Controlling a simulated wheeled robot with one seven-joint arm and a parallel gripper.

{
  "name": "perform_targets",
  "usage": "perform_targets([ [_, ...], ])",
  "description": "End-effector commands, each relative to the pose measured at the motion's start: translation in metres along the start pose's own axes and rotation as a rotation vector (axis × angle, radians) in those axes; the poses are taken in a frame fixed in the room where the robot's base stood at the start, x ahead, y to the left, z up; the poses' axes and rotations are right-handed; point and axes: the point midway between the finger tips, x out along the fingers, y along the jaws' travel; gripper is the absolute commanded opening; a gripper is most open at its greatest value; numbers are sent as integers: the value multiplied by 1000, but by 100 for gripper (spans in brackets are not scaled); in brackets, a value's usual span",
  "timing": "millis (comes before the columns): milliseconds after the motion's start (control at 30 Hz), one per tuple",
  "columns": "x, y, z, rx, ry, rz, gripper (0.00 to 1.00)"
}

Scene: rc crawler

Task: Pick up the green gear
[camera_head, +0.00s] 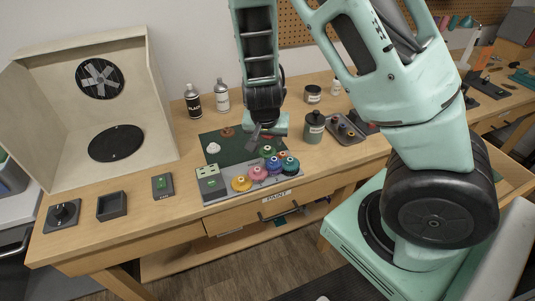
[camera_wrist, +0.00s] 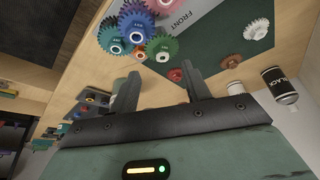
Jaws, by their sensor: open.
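The green gear (camera_head: 267,151) stands at the back of a cluster of coloured gears on the workbench in the head view. In the wrist view the green gear (camera_wrist: 162,48) lies just beyond the fingertips, roughly in line with the space between them. My gripper (camera_head: 264,135) hangs just behind and above the gear cluster. In the wrist view my gripper (camera_wrist: 160,80) has its two fingers apart with nothing between them. The gear appears apart from the fingers.
A blue gear (camera_wrist: 137,22) and a teal gear (camera_wrist: 110,37) stand close beside it. Pink (camera_head: 258,173) and yellow (camera_head: 242,184) gears are in front. A white gear (camera_head: 213,147) lies on the dark green mat (camera_head: 238,149). A dark jar (camera_head: 314,126) stands right of my gripper.

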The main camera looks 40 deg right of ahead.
Motion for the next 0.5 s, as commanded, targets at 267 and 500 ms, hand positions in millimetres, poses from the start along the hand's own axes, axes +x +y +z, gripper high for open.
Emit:
perform_targets([
  [267, 21, -1, -1, 4, -1, 3, 47],
  [500, 50, -3, -1, 1, -1, 3, 47],
])
